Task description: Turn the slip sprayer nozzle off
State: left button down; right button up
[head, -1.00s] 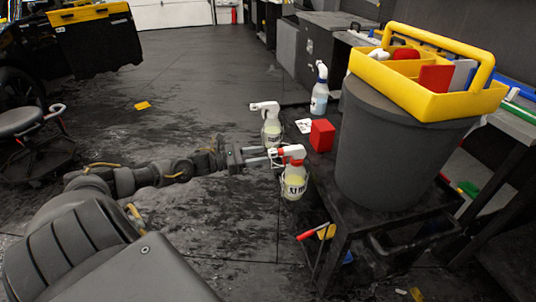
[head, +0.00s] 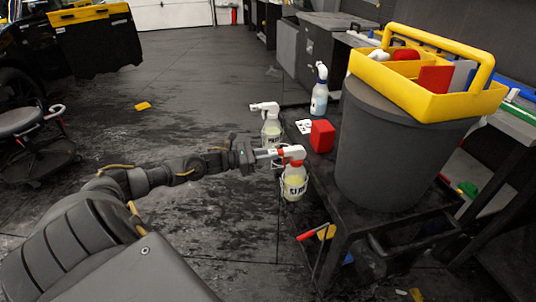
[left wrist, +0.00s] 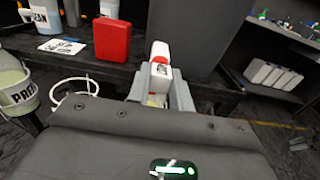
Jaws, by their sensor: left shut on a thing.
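A spray bottle (head: 294,187) with pale yellow liquid and a white and red spray head (head: 290,153) hangs in a holder at the left edge of the black cart. I take it for the slip sprayer; its label is too small to read surely. My left gripper (head: 272,154) reaches it from the left and is shut on the nozzle end of the spray head. In the left wrist view the fingers (left wrist: 161,88) stand on both sides of the white nozzle (left wrist: 160,62), with red showing at it. The nozzle's setting cannot be read. My right gripper is not in view.
A second sprayer (head: 271,128) hangs just behind, close to my left gripper. The floor left of the cart is open.

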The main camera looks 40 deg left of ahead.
pick_arm(q)
jog(key=shift+n, duration=0.4)
jog(key=shift+a+f+n+p, duration=0.1)
jog(key=shift+n+p, duration=0.6)
jog(key=shift+n, duration=3.6)
jog(key=shift+a+n+p, duration=0.1)
jog(key=shift+n+p, duration=0.6)
jog(key=shift+n, duration=3.6)
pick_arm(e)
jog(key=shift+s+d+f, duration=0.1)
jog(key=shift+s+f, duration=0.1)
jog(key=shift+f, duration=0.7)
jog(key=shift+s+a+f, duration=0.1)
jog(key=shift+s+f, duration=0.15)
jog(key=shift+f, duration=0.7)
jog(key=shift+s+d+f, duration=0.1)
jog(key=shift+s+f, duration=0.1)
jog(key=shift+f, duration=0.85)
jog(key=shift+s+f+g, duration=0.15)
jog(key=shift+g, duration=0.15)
